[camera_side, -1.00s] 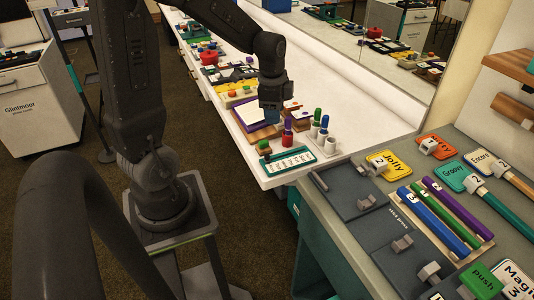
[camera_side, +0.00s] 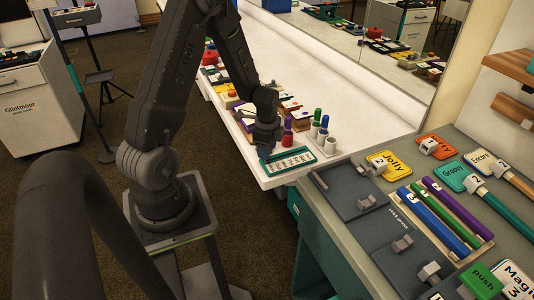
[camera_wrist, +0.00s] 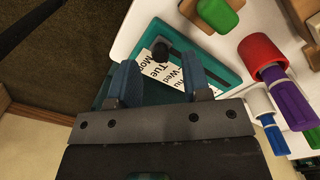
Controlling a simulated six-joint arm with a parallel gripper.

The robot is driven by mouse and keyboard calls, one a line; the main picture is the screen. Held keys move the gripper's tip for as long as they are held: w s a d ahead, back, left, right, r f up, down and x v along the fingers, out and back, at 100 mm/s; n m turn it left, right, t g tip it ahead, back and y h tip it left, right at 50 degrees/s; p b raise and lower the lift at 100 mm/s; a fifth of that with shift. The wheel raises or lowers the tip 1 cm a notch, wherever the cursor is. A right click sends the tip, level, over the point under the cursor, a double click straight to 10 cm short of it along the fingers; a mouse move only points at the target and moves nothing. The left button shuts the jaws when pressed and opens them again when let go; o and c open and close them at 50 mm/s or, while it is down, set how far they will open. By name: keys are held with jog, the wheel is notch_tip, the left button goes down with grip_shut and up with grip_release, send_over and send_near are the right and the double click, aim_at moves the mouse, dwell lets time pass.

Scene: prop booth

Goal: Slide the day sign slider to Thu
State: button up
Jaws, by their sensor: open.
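The day sign (camera_side: 296,162) is a teal board with a white strip of day names, lying flat near the table's front corner. My gripper (camera_side: 266,152) is low over the sign's left end. In the wrist view its blue fingers (camera_wrist: 157,66) are open, with the knob showing between their tips. Contact cannot be told.
A green-topped block (camera_wrist: 217,14) is close beside the sign. The table's front edge is close by. A grey counter (camera_side: 345,190) lies to the right.

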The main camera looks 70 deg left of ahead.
jog(key=shift+f, duration=1.15)
jog(key=shift+c, duration=0.3)
grip_shut()
jog(key=shift+w, duration=0.1)
